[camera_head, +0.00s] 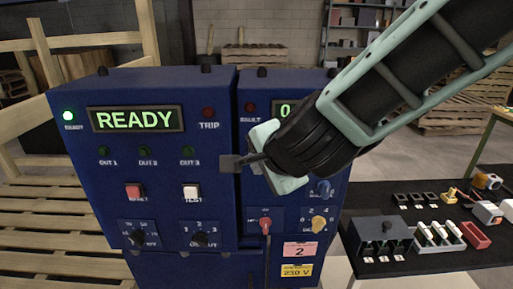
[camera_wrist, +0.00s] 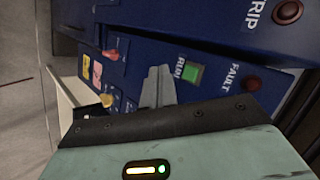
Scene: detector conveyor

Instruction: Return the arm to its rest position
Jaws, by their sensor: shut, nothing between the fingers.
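My arm (camera_head: 400,80) reaches in from the upper right in the head view. My gripper (camera_head: 232,163) is shut and empty, in front of the seam between the two blue control boxes. In the wrist view my gripper (camera_wrist: 160,80) points at the right-hand blue box (camera_wrist: 225,75), near a green RUN button (camera_wrist: 193,73). The left blue box (camera_head: 95,190) shows READY (camera_head: 134,119) on its display with a green lamp lit. I cannot tell whether the fingertips touch a panel. The arm hides part of the right box and its display.
A black table (camera_head: 430,268) at the right holds a grey box (camera_head: 383,234), a red tray (camera_head: 475,235) and small parts. A red lever (camera_head: 265,226) and a yellow knob (camera_head: 319,223) sit low on the right box. Wooden pallets (camera_head: 40,225) stand at the left.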

